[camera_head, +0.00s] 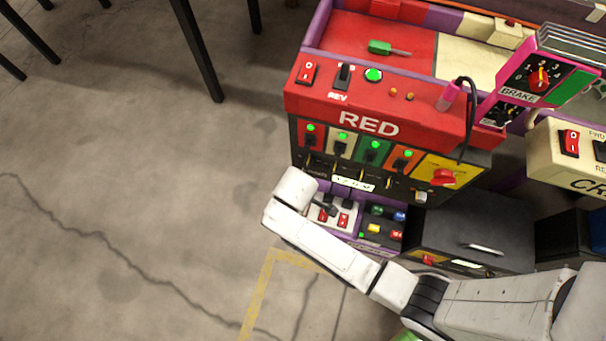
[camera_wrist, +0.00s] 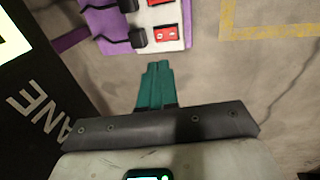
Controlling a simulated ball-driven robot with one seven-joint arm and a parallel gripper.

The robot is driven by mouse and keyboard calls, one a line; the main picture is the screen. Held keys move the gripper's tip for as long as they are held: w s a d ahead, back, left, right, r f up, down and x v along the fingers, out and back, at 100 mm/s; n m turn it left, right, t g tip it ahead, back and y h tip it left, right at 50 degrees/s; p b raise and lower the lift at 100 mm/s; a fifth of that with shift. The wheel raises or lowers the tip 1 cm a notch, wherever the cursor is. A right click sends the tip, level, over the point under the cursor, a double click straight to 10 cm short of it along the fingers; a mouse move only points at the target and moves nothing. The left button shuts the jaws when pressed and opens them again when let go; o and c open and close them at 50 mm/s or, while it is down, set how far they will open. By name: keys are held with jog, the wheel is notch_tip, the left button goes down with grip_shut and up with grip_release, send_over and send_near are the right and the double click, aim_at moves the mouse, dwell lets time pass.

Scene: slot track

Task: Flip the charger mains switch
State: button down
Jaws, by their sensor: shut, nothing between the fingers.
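A light charger panel (camera_head: 314,221) with red rocker switches sits low on the station in the head view, partly covered by my arm. In the wrist view the panel (camera_wrist: 180,42) is at the top, with one red rocker switch (camera_wrist: 167,33) whole and a second red rocker (camera_wrist: 160,3) cut by the frame edge. A black plug (camera_wrist: 137,37) with a cable is left of the lower rocker. My gripper's teal fingers (camera_wrist: 157,68) are shut together and empty, just below that rocker in the picture. I cannot tell whether they touch the panel. In the head view the fingers are not clearly visible.
The red console (camera_head: 370,127) with switches and green lamps stands above the panel. A black box with button caps (camera_head: 380,228) is right of it, then a dark cabinet (camera_head: 480,225). Bare concrete floor (camera_head: 130,190) lies open to the left.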

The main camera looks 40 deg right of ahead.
jog(key=b+x, duration=0.6)
jog(key=x, duration=0.5)
jog(key=shift+f, duration=0.35)
jog(key=shift+w+d, duration=0.1)
jog(key=shift+d, duration=0.1)
jog(key=shift+f+y, duration=0.3)
jog(key=shift+p, duration=0.3)
jog(key=shift+s+a+p, duration=0.35)
jog(key=shift+s+a, duration=0.2)
jog(key=shift+a, duration=0.15)
